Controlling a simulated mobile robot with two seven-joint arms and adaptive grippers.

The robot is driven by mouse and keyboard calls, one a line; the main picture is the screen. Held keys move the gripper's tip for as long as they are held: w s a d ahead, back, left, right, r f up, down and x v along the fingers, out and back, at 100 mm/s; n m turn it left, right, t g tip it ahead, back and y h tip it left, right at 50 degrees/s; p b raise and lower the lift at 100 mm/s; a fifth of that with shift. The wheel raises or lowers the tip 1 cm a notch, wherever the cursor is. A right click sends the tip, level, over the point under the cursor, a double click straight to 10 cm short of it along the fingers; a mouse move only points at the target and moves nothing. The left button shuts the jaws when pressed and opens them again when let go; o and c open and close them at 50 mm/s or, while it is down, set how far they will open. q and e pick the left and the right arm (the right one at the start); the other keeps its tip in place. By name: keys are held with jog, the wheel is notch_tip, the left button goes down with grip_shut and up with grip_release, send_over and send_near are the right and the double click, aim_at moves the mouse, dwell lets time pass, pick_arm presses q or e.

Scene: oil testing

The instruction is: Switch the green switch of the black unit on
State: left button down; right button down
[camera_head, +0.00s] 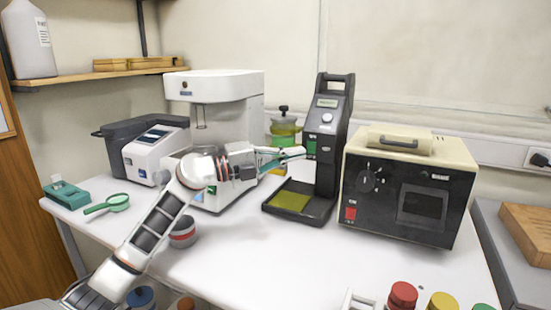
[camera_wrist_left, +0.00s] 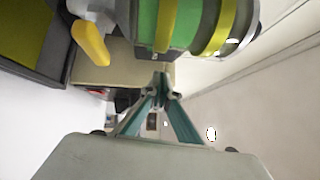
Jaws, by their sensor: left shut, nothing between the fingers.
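The black unit (camera_head: 325,128) stands upright near the back of the table, with a handle on top, a round pale knob and a flat base holding a yellow-green plate (camera_head: 292,201). Its green switch (camera_head: 311,147) is on the lower front of the column; its on or off position is too small to tell. My left gripper (camera_head: 302,152) reaches in from the left with its tips at the switch. I cannot tell whether they touch it. The gripper is shut and empty, and its fingertips meet in the left wrist view (camera_wrist_left: 163,90). My right gripper is not in view.
A white machine (camera_head: 222,90) stands behind my left arm. A jar of yellow-green liquid (camera_head: 285,128) is behind the gripper. A black and cream box (camera_head: 400,200) stands close right of the black unit. Coloured caps (camera_head: 403,294) are at the front. The middle front table is clear.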

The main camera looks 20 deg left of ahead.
aim_at(315, 144)
pick_arm(q)
jog(key=shift+w+d+r+b, duration=0.15)
jog(key=shift+w+b, duration=0.1)
jog(key=shift+w, duration=0.8)
jog(key=shift+w+a+r+b, duration=0.1)
jog(key=shift+w+b, duration=0.1)
jog(key=shift+w, duration=0.8)
